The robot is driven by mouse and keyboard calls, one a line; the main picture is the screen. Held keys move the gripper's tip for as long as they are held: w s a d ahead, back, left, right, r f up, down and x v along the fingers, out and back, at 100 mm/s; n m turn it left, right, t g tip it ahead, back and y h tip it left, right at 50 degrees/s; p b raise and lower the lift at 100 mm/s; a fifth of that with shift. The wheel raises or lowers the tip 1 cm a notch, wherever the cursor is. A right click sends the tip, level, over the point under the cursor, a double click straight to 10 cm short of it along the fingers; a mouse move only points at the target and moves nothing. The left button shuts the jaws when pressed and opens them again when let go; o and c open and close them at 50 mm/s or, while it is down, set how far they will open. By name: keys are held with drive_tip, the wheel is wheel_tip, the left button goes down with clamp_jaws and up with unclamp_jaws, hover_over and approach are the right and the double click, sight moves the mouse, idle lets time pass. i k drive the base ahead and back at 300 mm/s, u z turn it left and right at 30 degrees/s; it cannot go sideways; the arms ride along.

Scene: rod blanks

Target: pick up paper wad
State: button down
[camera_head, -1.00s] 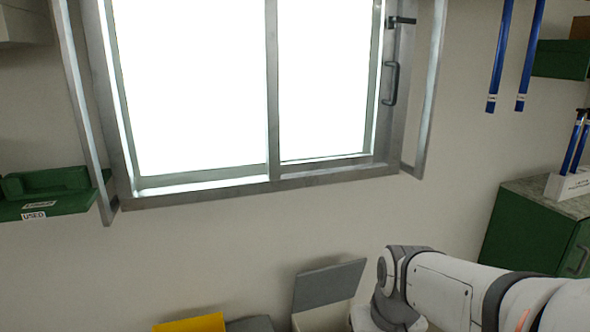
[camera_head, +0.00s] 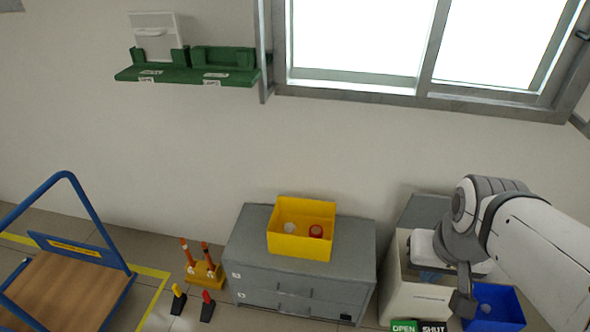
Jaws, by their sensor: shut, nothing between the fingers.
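A small whitish round thing (camera_head: 289,227), which may be the paper wad, lies in a yellow bin (camera_head: 283,247) on a grey drawer cabinet. A red round thing (camera_head: 316,231) lies to its right in the same bin. My gripper (camera_head: 463,304) is at the lower right, pointing down beside a blue bin (camera_head: 508,318), well apart from the yellow bin. It is shut and empty. Another small pale thing (camera_head: 486,308) shows in the blue bin, too small to tell what it is.
The grey cabinet (camera_head: 245,262) stands against the wall, left of a white box (camera_head: 395,285) under my arm. Labels reading OPEN and SHUT (camera_head: 418,326) are at the bottom edge. A blue-framed cart (camera_head: 60,285) and orange-topped posts (camera_head: 200,265) stand left.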

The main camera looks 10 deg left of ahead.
sight(289, 227)
drive_tip(key=u, duration=1.2)
drive_tip(key=k, duration=1.3)
drive_tip(key=u, duration=0.75)
drive_tip(key=i, duration=1.35)
drive_tip(key=z, duration=0.6)
drive_tip(key=i, duration=1.25)
drive_tip(key=z, duration=1.15)
drive_tip(key=i, duration=0.3)
drive_tip(key=k, duration=0.75)
drive_tip(key=z, duration=0.2)
